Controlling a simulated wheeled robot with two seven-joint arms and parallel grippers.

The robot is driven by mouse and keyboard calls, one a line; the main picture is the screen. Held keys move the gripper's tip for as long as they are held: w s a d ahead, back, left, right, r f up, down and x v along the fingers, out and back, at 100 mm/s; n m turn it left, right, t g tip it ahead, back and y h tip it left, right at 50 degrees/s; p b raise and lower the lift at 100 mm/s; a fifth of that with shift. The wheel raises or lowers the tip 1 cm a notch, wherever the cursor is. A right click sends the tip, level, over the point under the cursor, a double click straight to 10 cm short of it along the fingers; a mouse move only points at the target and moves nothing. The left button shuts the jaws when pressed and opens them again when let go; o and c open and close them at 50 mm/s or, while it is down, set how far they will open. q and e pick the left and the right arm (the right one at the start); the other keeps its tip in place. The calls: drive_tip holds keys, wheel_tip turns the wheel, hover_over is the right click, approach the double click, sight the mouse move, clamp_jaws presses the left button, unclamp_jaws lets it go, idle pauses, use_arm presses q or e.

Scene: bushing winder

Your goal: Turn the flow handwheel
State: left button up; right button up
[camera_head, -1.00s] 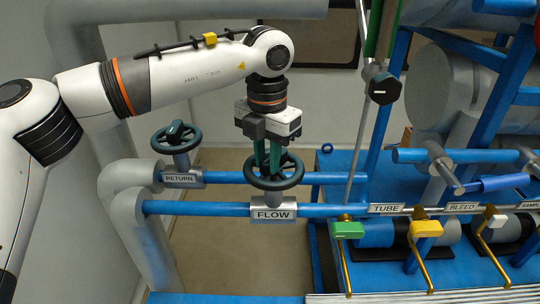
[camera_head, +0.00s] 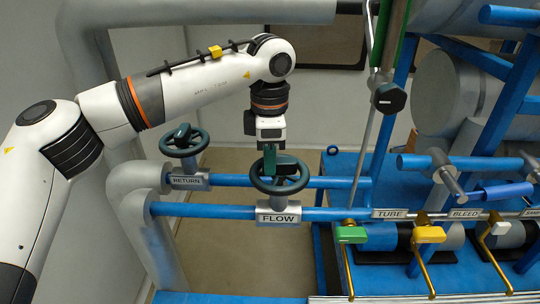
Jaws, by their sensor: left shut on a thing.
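The flow handwheel (camera_head: 279,186) is a dark green ring with spokes on a grey valve body. The valve body carries a plate marked FLOW (camera_head: 278,218) and sits on the front blue pipe. My left gripper (camera_head: 271,166) points down at the wheel from above, its green fingers at the wheel's hub and spokes. It is shut on the flow handwheel. The fingertips are partly hidden by the wheel. My right gripper is not in view.
A second dark handwheel (camera_head: 184,141), marked RETURN, stands behind to the left. A steel rod (camera_head: 366,150) rises right of the flow wheel.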

use_arm(q)
drive_tip(key=shift+w+r+m, duration=0.1)
drive_tip(key=shift+w+m, duration=0.05)
drive_tip(key=shift+m, duration=0.35)
drive_tip(key=o, duration=1)
wheel_tip(320, 180, up, 12)
drive_tip(key=shift+f, duration=0.1)
